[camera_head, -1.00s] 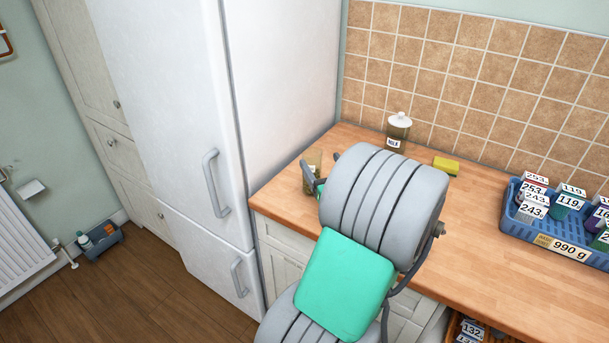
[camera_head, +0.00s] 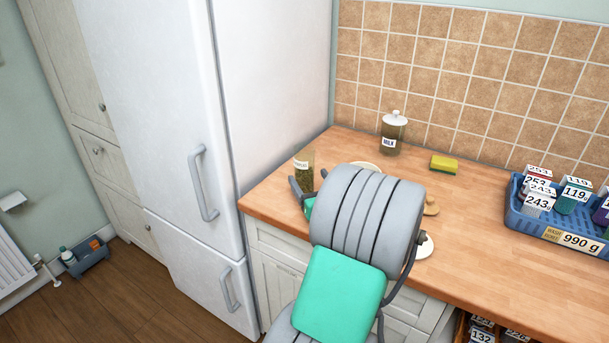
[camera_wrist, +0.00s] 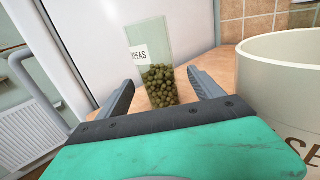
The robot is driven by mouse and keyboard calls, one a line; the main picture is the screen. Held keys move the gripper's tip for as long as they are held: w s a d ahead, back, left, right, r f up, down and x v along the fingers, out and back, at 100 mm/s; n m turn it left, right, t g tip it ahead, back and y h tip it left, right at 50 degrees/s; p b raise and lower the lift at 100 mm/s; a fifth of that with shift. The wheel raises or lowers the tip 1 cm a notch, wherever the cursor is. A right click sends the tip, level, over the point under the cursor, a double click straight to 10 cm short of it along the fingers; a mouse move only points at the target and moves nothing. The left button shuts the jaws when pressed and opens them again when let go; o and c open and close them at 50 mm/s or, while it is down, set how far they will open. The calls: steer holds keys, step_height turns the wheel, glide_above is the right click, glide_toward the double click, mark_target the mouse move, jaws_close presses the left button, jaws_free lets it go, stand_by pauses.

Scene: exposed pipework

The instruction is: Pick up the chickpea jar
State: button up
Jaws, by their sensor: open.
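The chickpea jar (camera_head: 304,171) is a clear glass holding green-brown round contents, with a white label. It stands upright on the wooden counter's left end, near the fridge. In the wrist view the jar (camera_wrist: 155,75) shows ahead between my fingers, its label reading "PEAS" in part, its lower end hidden behind my gripper's body. My gripper (camera_wrist: 157,92) is open, with one finger to each side of the jar's lower part. I cannot tell whether either finger touches it. In the head view my gripper (camera_head: 308,190) is partly hidden by my arm.
A cream pot (camera_wrist: 285,85) stands close on the right in the wrist view. The fridge (camera_head: 270,100) borders the left.

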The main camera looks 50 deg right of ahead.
mark_target(308, 178)
steer(key=x, duration=0.4)
steer(key=shift+a+f, duration=0.1)
steer(key=shift+c, duration=0.6)
jaws_close()
